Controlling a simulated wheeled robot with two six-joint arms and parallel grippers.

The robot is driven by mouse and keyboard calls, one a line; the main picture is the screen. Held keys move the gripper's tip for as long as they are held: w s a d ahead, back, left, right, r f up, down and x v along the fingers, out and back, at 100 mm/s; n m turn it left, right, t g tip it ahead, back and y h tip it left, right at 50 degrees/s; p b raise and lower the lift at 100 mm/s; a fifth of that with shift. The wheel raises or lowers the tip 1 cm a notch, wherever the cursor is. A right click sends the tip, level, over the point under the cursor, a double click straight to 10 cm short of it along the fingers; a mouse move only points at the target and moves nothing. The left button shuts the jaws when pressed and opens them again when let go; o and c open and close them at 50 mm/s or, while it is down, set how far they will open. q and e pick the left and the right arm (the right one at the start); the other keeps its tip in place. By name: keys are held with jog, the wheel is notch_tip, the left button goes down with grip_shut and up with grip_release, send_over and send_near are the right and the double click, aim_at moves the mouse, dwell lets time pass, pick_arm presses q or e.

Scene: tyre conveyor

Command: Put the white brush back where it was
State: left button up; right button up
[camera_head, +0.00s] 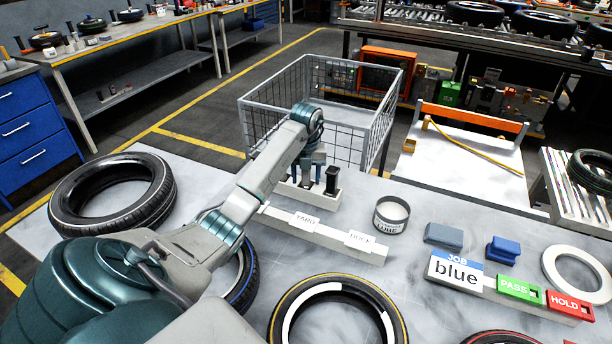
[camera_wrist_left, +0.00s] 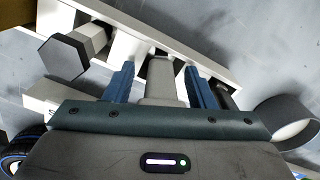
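A pale rack (camera_head: 322,198) stands on the table, and its white top also shows in the left wrist view (camera_wrist_left: 205,62). My left gripper (camera_head: 314,164) is over this rack, pointing down. In the left wrist view its two blue fingers (camera_wrist_left: 160,78) stand on either side of a white upright piece, seemingly the white brush (camera_wrist_left: 161,85), with small gaps visible beside it. The brush's lower end is hidden. A dark-topped tool (camera_head: 331,178) stands at the rack's right end. A hex-headed tool (camera_wrist_left: 66,56) shows left of the fingers. My right gripper is out of view.
A long label bar (camera_head: 322,234) lies in front of the rack. A lube tin (camera_head: 391,214) stands to its right. Tyres (camera_head: 112,194) lie on the table, one partly behind my left arm. A wire basket (camera_head: 385,118) stands behind. Bare tabletop surrounds the tin.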

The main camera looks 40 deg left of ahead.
pick_arm(q)
jog(key=shift+r, duration=0.55)
notch_tip(320, 180, up, 2)
jog(key=shift+r+p, duration=0.15)
jog(key=shift+p, duration=0.3)
notch_tip(320, 180, up, 9)
jog(key=p, duration=0.9)
jog(key=shift+d+r+p, duration=0.1)
jog(key=shift+d+p, duration=0.05)
jog(key=shift+p, duration=0.15)
